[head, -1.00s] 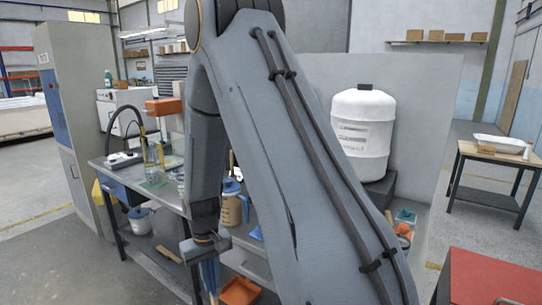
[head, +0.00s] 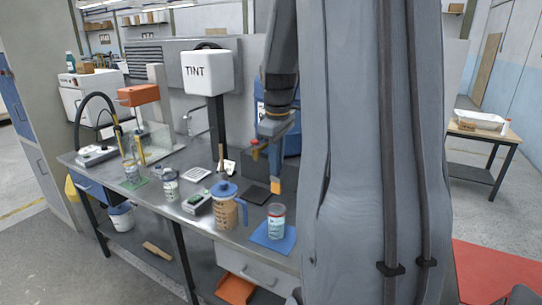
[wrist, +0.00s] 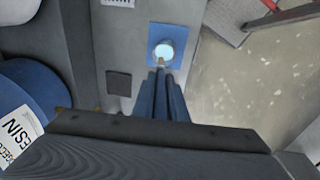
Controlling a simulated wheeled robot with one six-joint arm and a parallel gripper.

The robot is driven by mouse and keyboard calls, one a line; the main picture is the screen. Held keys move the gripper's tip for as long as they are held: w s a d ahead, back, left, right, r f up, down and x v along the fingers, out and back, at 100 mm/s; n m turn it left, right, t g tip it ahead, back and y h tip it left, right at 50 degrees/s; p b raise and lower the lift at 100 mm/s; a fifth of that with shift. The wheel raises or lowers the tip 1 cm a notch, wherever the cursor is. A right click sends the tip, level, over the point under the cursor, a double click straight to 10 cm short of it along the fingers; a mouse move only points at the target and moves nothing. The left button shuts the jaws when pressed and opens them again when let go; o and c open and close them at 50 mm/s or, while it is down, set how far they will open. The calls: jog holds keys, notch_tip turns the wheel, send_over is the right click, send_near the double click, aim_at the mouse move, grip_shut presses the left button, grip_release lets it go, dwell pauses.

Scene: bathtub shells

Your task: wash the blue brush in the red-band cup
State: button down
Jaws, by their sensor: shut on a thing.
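My gripper (head: 277,140) is shut on the blue brush (head: 275,162), which hangs down with its tan bristles lowest. The bristle tip is a little above the rim of a clear cup (head: 277,223) on a blue mat (head: 259,237); a small gap shows between them.
A blue-lidded jug (head: 226,212) stands left of the cup, with a scale (head: 197,203) and other cups (head: 170,184) further left. A black pad (head: 257,195) lies behind the blue mat. A blue drum labelled RESIN (wrist: 35,95) is at left in the wrist view.

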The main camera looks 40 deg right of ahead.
jog(key=shift+f+b, duration=4.35)
jog(key=shift+f, duration=3.4)
jog(key=shift+d, duration=0.1)
jog(key=shift+w, duration=0.15)
